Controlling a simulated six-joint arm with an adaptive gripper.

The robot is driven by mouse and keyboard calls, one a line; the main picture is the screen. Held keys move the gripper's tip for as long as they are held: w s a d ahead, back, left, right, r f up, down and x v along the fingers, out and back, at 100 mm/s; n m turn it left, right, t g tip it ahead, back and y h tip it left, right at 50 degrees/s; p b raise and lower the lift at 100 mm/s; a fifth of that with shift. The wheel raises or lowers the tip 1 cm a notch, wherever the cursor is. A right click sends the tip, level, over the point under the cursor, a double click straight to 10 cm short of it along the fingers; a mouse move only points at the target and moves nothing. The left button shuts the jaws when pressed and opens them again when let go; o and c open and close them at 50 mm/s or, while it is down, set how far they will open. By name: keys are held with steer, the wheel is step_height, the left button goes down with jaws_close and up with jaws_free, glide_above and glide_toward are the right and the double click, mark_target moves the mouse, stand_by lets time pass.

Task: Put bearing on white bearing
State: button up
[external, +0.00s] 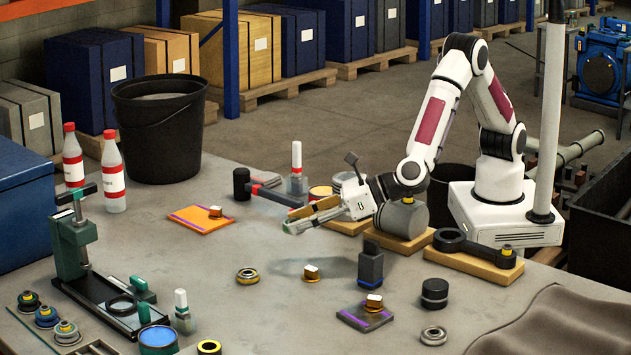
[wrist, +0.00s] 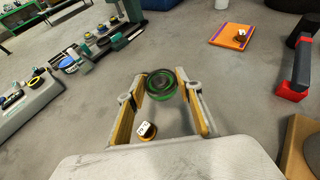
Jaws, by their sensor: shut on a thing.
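My gripper (external: 300,220) hangs above the bench in the external view, its fingers pointing left. In the wrist view its fingers (wrist: 162,92) are shut on a dark green ring-shaped bearing (wrist: 160,84), held at the fingertips clear of the bench. In the external view the held bearing is barely distinguishable. Several bearings stand at the lower left there, the nearest a pale, whitish one (external: 66,331); it may be the white bearing. A silver ring bearing (external: 433,335) lies front right and another ring (external: 247,275) lies mid-bench. The gripper is far from the pale bearing.
A green press (external: 75,240) stands on the left beside a black tray. A dark upright block (external: 370,268) and a small bronze part with a white top (external: 311,272) stand mid-bench. An orange board (external: 201,219) and a hammer (external: 265,191) lie behind. Bare bench lies front centre.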

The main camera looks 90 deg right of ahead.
steer(key=s+a+n+y, duration=0.2)
steer(key=s+a, duration=0.4)
steer(key=a, duration=0.3)
steer(key=s+a+n+y, duration=0.1)
steer(key=s+a+y, duration=0.1)
steer(key=s+a, duration=0.45)
step_height(320, 180, up, 3)
steer(key=n+g+y, duration=0.2)
steer(key=n+y, duration=0.2)
glide_above(440, 329)
steer(key=shift+f, duration=0.1)
steer(key=shift+d+f, duration=0.1)
steer(key=shift+f, duration=3)
steer(key=shift+f, duration=0.15)
steer(key=shift+f, duration=1.75)
steer(key=shift+f, duration=0.1)
